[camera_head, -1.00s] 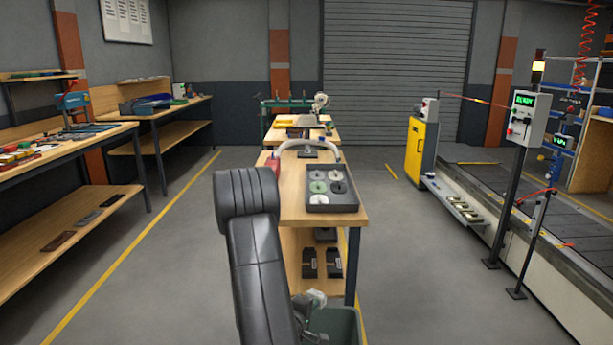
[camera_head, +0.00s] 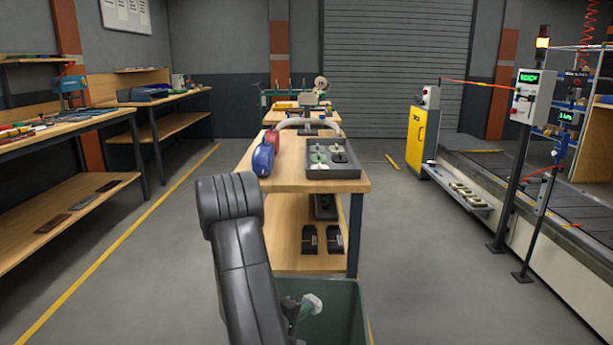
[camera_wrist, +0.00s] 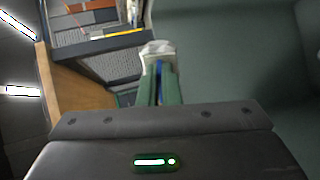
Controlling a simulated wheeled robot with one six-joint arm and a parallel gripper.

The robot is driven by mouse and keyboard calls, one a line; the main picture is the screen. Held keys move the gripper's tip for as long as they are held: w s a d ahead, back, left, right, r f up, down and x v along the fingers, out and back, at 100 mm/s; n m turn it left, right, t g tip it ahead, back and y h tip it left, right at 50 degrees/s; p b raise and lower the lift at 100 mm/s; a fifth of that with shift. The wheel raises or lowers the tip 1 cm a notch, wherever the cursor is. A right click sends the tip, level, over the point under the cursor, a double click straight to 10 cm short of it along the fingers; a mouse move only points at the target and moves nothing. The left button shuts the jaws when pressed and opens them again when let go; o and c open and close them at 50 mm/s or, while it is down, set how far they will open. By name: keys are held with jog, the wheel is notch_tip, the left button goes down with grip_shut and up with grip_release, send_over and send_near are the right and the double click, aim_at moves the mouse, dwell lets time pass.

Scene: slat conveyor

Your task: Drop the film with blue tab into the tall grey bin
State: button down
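My gripper (camera_head: 300,312) hangs over the mouth of the tall grey bin (camera_head: 352,300), at the bottom of the head view. Its green fingers show end-on in the wrist view (camera_wrist: 158,92) and are closed on a small white piece (camera_wrist: 158,48) with blue between the fingers, which looks like the film with blue tab. The white piece also shows in the head view (camera_head: 313,301), inside the bin's outline. The grey-green bin wall (camera_wrist: 225,50) fills the right of the wrist view. My arm hides the bin's left side.
A wooden bench (camera_head: 345,186) stands just beyond the bin. It bears a dark tray (camera_head: 333,173) of round pieces and a blue case (camera_head: 263,159) at its left edge. A conveyor (camera_head: 490,165) and a control post (camera_head: 513,190) stand at right. Floor between is clear.

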notch_tip(320, 180, down, 5)
jog(key=b, duration=0.6)
jog(key=shift+f, duration=0.1)
jog(key=c, duration=1.6)
grip_release()
jog(key=shift+o, duration=0.2)
jog(key=p+v, duration=0.4)
jog(key=v, duration=0.9)
jog(key=shift+s+a+p, duration=0.25)
jog(key=shift+a+p, duration=0.05)
jog(key=shift+p, duration=0.05)
